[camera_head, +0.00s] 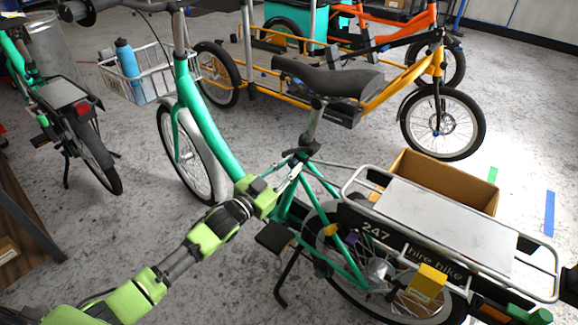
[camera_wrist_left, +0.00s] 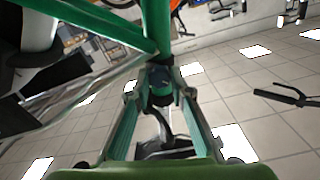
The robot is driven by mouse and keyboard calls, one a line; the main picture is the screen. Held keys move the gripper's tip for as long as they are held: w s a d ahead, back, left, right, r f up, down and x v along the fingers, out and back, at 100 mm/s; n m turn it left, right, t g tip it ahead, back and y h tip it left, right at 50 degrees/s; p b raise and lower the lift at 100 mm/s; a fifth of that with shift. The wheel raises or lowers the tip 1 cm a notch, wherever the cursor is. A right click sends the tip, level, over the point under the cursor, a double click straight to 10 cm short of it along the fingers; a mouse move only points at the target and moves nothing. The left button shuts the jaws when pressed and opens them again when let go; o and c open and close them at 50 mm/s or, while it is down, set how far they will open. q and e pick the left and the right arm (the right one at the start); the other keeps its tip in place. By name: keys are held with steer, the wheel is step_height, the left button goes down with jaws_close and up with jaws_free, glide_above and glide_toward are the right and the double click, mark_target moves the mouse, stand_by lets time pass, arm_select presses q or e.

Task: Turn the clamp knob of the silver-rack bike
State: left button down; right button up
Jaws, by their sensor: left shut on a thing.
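The silver-rack bike has a green frame (camera_head: 205,125), a black saddle (camera_head: 328,80) and a silver rear rack (camera_head: 440,222) marked "247 hire bike". Its seat post (camera_head: 312,123) runs down into a dark clamp (camera_head: 306,147). My left gripper (camera_head: 291,170) reaches in from the lower left, its fingertips just below the clamp. In the left wrist view, the two fingers (camera_wrist_left: 160,92) are shut on the dark clamp knob (camera_wrist_left: 160,80) beside the green tube. The knob is small and partly hidden by the fingers.
An open cardboard box (camera_head: 445,180) stands on the floor behind the rack. An orange-yellow cargo bike (camera_head: 385,95) stands behind, and another green bike (camera_head: 65,110) at the left. A white front basket (camera_head: 150,75) holds a blue bottle (camera_head: 127,57). Bare floor lies between the bikes.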

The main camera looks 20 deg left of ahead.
arm_select(q)
steer(key=m+p, duration=0.1)
steer(key=m, duration=0.3)
steer(key=shift+p, duration=0.3)
steer(key=shift+d+m, duration=0.1)
steer(key=shift+m, duration=0.9)
steer(key=shift+m+p, duration=0.3)
steer(key=shift+m, duration=0.5)
arm_select(e)
step_height(320, 180, down, 9)
steer(key=shift+s+r+g, duration=0.2)
steer(key=shift+g, duration=0.1)
arm_select(q)
steer(key=shift+f, duration=0.1)
arm_select(e)
steer(key=shift+a, duration=0.1)
arm_select(q)
steer(key=c, duration=1.8)
jaws_free()
steer(key=shift+s, duration=0.15)
steer(key=v, duration=1.1)
steer(key=shift+s, duration=0.4)
